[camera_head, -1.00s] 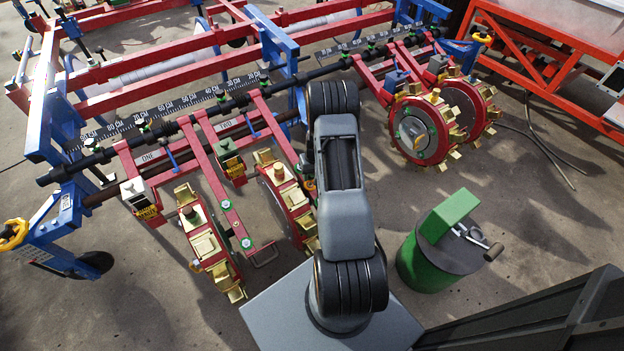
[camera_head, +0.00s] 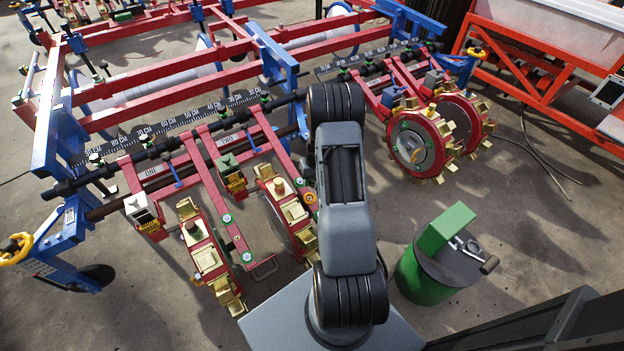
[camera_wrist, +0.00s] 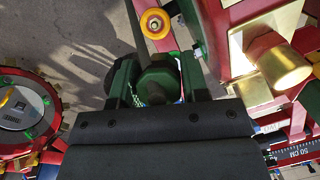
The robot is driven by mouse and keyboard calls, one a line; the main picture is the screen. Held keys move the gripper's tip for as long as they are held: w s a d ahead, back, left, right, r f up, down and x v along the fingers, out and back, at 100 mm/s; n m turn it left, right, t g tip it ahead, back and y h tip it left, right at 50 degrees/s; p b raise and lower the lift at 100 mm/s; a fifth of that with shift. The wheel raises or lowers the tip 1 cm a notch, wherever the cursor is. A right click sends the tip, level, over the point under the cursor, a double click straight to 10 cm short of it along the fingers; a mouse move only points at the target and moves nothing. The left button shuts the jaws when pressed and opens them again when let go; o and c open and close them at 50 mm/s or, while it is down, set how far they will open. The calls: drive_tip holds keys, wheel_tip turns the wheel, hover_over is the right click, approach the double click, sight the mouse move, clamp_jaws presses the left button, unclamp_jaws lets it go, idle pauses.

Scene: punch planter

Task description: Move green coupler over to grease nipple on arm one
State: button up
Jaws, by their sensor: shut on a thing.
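My gripper (camera_wrist: 157,72) shows in the wrist view, its dark fingers shut on a green, nut-like part, which looks like the green coupler (camera_wrist: 158,84). In the head view my own arm hides the gripper and coupler. Arm one appears to be the red arm (camera_head: 131,178) by the "ONE" plate (camera_head: 151,171), at the left of the planter. I cannot make out its grease nipple. In the wrist view an orange ring-shaped fitting (camera_wrist: 155,22) lies just beyond the gripper on a red bar; it is also in the head view (camera_head: 311,198).
A red wheel with brass punches (camera_head: 421,142) stands right of my arm. A brass cylinder (camera_wrist: 284,66) is close on the gripper's right in the wrist view. A green drum (camera_head: 425,275) stands at lower right. Open concrete floor (camera_head: 560,225) lies beyond it.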

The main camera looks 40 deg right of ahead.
drive_tip(key=shift+s+r+p, duration=0.3)
drive_tip(key=shift+r+p, duration=0.15)
drive_tip(key=shift+r, duration=0.25)
drive_tip(key=shift+s+r+p, duration=0.25)
drive_tip(key=shift+r+p, duration=0.2)
drive_tip(key=shift+r, duration=0.25)
drive_tip(key=shift+r, duration=0.1)
drive_tip(key=shift+s+r+p, duration=0.4)
drive_tip(key=shift+r+p, duration=0.25)
drive_tip(key=shift+r, duration=0.25)
drive_tip(key=shift+s+r+p, duration=0.4)
drive_tip(key=shift+r+p, duration=0.25)
drive_tip(key=shift+r, duration=0.2)
idle(0.4)
